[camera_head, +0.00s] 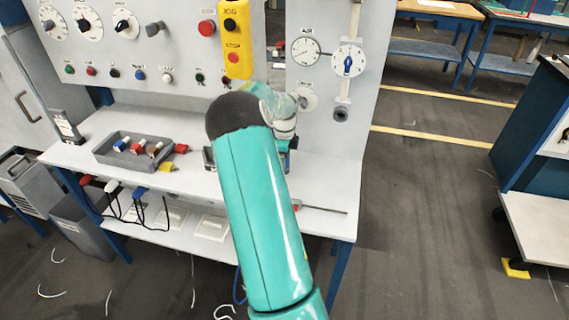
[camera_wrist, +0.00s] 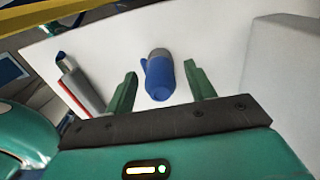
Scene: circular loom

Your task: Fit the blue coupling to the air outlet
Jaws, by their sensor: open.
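The blue coupling (camera_wrist: 160,75) lies on a white surface in the wrist view, with a grey end pointing away from me. My gripper (camera_wrist: 161,70) is open, with one green finger on each side of the coupling. I see gaps between the fingers and the coupling. In the head view my own arm hides the coupling and most of the gripper. A dark round port (camera_head: 340,114) at the lower end of the panel's pipe looks like the air outlet. It appears empty.
A grey tray (camera_head: 104,154) with several coloured fittings stands on the bench left of my arm. A yellow fitting (camera_head: 168,167) lies beside it. The upright panel (camera_head: 330,20) with gauges and a yellow button box (camera_head: 236,42) rises behind. A grey and red object (camera_wrist: 80,85) lies left of my fingers.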

